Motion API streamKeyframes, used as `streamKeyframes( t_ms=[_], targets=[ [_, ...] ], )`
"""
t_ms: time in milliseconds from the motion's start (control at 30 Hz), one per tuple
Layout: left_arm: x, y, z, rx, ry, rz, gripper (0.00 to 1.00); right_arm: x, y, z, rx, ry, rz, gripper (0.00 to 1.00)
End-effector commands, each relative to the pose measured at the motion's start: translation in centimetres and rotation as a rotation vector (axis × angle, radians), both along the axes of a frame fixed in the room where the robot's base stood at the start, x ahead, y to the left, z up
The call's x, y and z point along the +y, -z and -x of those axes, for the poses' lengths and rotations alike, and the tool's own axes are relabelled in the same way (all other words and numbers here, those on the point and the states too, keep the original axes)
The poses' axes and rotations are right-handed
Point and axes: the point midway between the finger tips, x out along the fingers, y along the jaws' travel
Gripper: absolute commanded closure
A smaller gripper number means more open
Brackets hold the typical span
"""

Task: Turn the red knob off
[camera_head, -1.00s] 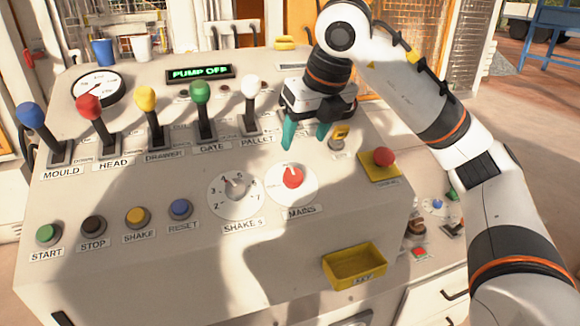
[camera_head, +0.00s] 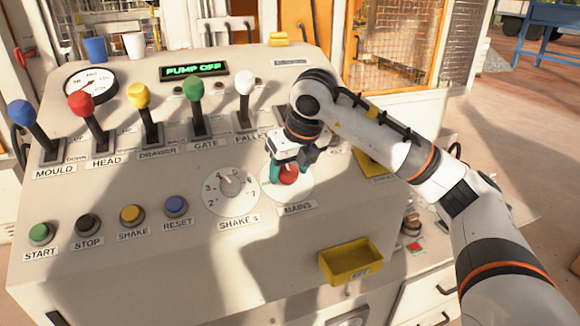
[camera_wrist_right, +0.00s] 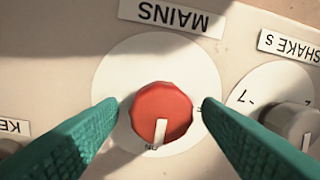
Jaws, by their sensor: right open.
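The red knob (camera_head: 289,173) sits on a white round dial (camera_head: 299,191) above the MAINS label on the sloping console. In the right wrist view the red knob (camera_wrist_right: 161,112) has a pale pointer line toward the word ON at the picture's bottom. My right gripper (camera_head: 289,172) is open over the dial. In the right wrist view its green fingers (camera_wrist_right: 160,108) stand on either side of the knob with a gap on each side; I see no contact. My left gripper is not in view.
The grey SHAKE S knob (camera_head: 231,185) is close to the left of the dial. A row of levers, including a white one (camera_head: 244,83), stands behind. A yellow KEY tray (camera_head: 351,262) is in front.

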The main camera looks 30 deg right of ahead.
Motion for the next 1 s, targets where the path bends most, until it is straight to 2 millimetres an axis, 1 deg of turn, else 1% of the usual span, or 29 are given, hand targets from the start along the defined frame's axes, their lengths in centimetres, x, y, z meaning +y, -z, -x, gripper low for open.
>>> streamKeyframes(
  t_ms=[133,367,400,633,767,1000],
  targets=[
    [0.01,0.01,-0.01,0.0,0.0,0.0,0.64,-0.01,0.0,0.01,0.0,0.0,0.0,0.41],
    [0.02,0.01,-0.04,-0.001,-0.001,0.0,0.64,-0.01,-0.01,0.02,0.001,0.0,0.0,0.78],
    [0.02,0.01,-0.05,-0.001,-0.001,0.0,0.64,-0.01,-0.01,0.02,0.001,0.0,0.0,0.85],
    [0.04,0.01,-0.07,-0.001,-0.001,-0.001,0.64,-0.01,-0.03,0.0,0.002,-0.013,0.007,0.85],
    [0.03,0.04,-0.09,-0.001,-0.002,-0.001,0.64,0.0,-0.05,-0.01,0.006,-0.052,0.023,0.85],
    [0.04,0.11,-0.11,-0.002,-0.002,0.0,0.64,0.03,-0.05,-0.06,0.023,-0.196,0.087,0.85]
  ],
)
